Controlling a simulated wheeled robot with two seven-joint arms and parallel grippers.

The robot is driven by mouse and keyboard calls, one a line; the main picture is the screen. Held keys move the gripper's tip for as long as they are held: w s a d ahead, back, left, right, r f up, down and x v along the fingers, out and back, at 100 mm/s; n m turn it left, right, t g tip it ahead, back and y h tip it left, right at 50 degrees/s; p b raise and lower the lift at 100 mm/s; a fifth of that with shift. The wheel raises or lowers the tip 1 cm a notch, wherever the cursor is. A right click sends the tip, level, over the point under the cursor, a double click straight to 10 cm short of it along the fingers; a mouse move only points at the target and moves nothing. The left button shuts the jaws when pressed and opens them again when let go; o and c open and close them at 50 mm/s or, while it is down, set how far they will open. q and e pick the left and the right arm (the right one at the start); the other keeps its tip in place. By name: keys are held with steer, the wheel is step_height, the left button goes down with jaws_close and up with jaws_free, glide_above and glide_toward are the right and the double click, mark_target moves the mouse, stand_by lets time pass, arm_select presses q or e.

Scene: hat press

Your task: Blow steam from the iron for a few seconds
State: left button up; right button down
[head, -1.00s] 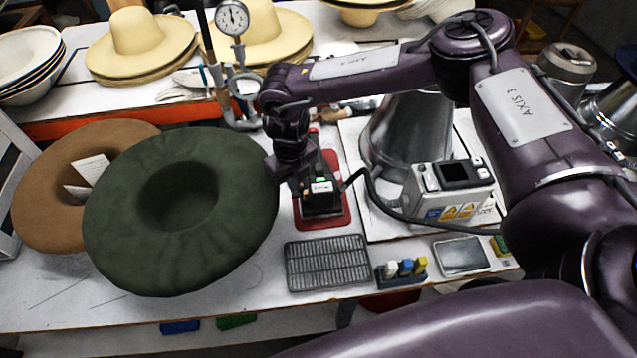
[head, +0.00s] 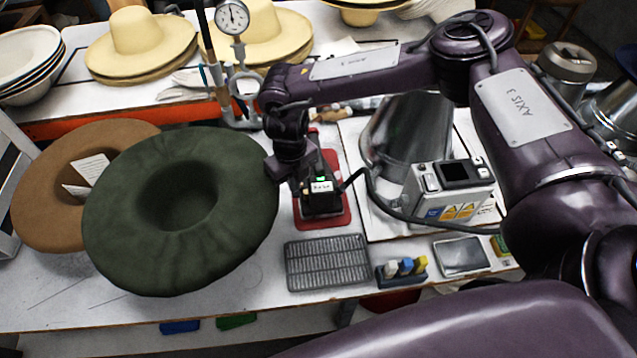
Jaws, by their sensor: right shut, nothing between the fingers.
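The iron (head: 322,203) is black and sits on a red mat (head: 332,165) in the middle of the table, with a small pale display lit green on top. A dark cord runs from it towards a grey control box (head: 450,192) at the right. My right gripper (head: 304,190) is shut and empty, pointing down at the left side of the iron. Its fingertips are dark against the iron, so I cannot tell whether they touch it. No steam shows. My left gripper is out of view.
A dark green felt hat (head: 225,240) overlaps a brown hat (head: 38,205) at the left. A metal rack (head: 327,262), a holder with small coloured pieces (head: 402,273) and a tray (head: 461,257) line the front. A metal cone (head: 425,125) stands behind the control box.

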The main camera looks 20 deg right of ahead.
steer(key=shift+f, duration=0.35)
steer(key=shift+r, duration=0.1)
step_height(320, 180, up, 7)
steer(key=p, duration=0.5)
stand_by(0.6)
